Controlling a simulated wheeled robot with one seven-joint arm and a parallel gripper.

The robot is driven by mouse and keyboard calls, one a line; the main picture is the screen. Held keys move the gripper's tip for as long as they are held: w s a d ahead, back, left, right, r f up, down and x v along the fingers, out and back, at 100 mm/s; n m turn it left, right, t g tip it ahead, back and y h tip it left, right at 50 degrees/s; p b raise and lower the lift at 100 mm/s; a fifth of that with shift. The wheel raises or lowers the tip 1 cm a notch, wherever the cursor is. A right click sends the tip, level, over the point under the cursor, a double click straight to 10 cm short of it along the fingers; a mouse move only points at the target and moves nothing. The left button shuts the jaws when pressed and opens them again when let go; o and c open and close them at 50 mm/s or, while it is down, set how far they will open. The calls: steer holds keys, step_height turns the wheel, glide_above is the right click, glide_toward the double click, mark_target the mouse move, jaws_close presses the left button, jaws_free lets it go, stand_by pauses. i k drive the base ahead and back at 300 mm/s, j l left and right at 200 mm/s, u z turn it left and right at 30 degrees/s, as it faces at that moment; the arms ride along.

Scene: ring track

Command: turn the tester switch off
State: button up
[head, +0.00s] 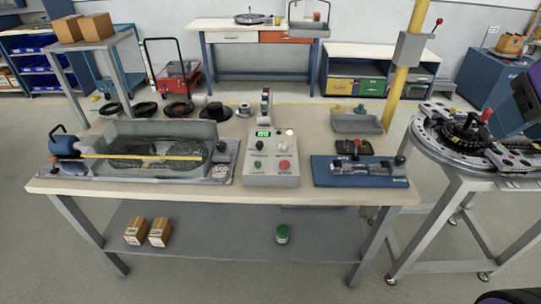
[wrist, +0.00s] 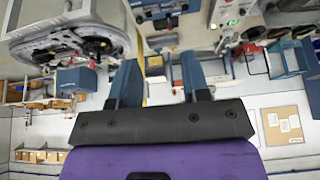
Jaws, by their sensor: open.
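The tester (head: 272,157) is a light grey box on the workbench, right of a long clear tank. It has a lit green display (head: 263,133), a green button (head: 257,164), a red button (head: 284,165) and a bright round spot (head: 289,132) at its upper right. Which control is the switch, and its position, is too small to tell. The tester also shows at the top of the wrist view (wrist: 228,14), which looks inverted. My gripper (wrist: 160,72) is open and empty, its two blue fingers apart from the tester. In the head view, only part of my arm shows at the right edge.
The clear tank (head: 150,140) stands left of the tester. A blue fixture (head: 360,172) and a grey tray (head: 357,124) stand right. Several dark rings lie along the bench's back.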

mark_target(259, 144)
steer(key=i+j+u, duration=0.1)
steer(key=u, duration=0.3)
steer(key=i+u, duration=0.2)
steer(key=u, duration=0.15)
steer(key=i+u, duration=0.2)
steer(key=u, duration=0.2)
